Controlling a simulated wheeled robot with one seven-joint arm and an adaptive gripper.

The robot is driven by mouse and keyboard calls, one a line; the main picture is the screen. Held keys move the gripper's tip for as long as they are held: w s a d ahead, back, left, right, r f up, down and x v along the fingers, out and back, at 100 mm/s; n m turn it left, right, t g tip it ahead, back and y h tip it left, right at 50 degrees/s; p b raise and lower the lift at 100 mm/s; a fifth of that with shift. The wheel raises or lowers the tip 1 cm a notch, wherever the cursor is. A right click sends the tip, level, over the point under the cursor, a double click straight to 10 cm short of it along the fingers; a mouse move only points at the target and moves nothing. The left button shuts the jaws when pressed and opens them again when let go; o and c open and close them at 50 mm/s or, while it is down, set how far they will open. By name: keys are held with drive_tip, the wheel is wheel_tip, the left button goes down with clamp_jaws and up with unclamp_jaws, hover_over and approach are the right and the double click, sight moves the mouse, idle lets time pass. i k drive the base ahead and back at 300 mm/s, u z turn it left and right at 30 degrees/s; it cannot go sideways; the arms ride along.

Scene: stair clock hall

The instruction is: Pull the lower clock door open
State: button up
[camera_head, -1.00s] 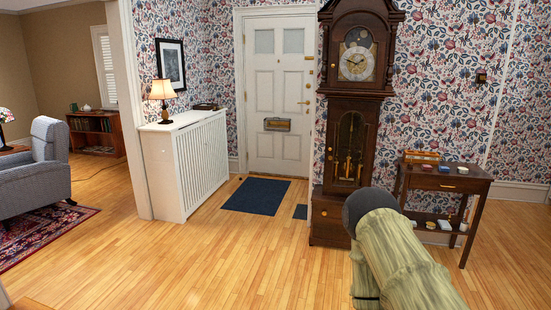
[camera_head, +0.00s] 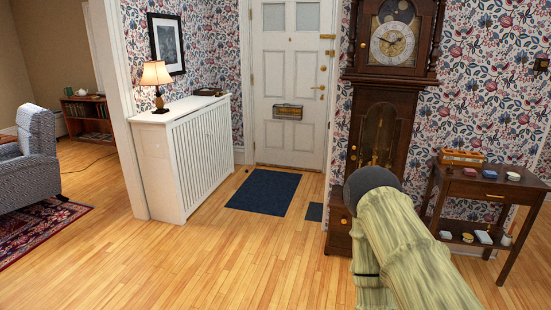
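The tall dark wooden clock (camera_head: 395,85) stands upright against the papered wall, right of the white front door. Its lower clock door (camera_head: 379,135) is a narrow glazed panel below the dial, with brass parts behind the glass. It looks shut. A small brass knob (camera_head: 353,147) sits on its left side. My arm, in a pale green sleeve with a dark rounded end, covers the lower right of the clock's case. My gripper's fingers do not show.
A dark side table (camera_head: 477,187) with small items stands right of the clock. A white radiator cover (camera_head: 190,155) with a lamp (camera_head: 156,80) stands left. A blue mat (camera_head: 264,191) lies before the front door (camera_head: 292,90). The wooden floor in front is clear.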

sight(402, 102)
drive_tip(key=i, duration=2.85)
drive_tip(key=z, duration=0.75)
